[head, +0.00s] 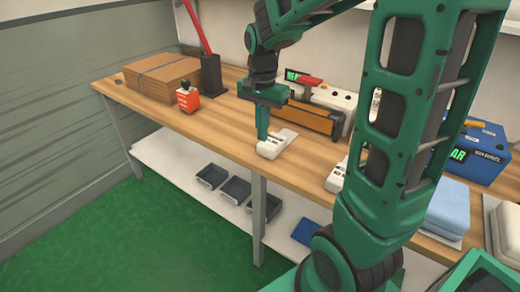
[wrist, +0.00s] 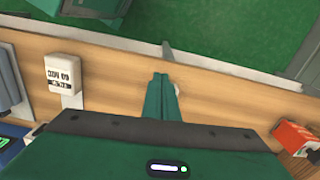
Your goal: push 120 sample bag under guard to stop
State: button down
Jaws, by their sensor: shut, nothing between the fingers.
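A small white sample bag (head: 277,143) lies on the wooden bench in the head view, its printing too small to read. My gripper (head: 263,137) points down, shut and empty, with its fingertips at the bag's left end; I cannot tell whether they touch. In the wrist view my gripper (wrist: 161,77) hides nearly all of this bag. A second white bag (head: 337,177) is partly behind my arm; in the wrist view this bag (wrist: 62,74) carries an upside-down label that seems to read 60 MIC. An orange-brown sealer with a dark bar, perhaps the guard (head: 300,116), stands behind the first bag.
A red-orange block (head: 188,99) and a cardboard stack (head: 162,78) stand to the left. A blue box (head: 478,152) and folded light-blue cloth (head: 449,207) are at the right. The bench's front edge is close to the bags. Grey bins (head: 235,189) sit on the lower shelf.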

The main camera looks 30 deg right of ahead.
aim_at(276, 143)
jog(key=shift+m, duration=0.5)
jog(key=w+f, duration=0.1)
jog(key=f, duration=0.2)
jog(key=w+f, duration=0.1)
jog(key=f, duration=0.3)
jog(key=w+f, duration=0.1)
jog(key=f, duration=0.2)
jog(key=shift+w+d+f, duration=0.3)
jog(key=shift+w+f, duration=0.05)
jog(key=shift+f, duration=0.05)
jog(key=shift+w+d, duration=0.35)
jog(key=shift+d, duration=0.5)
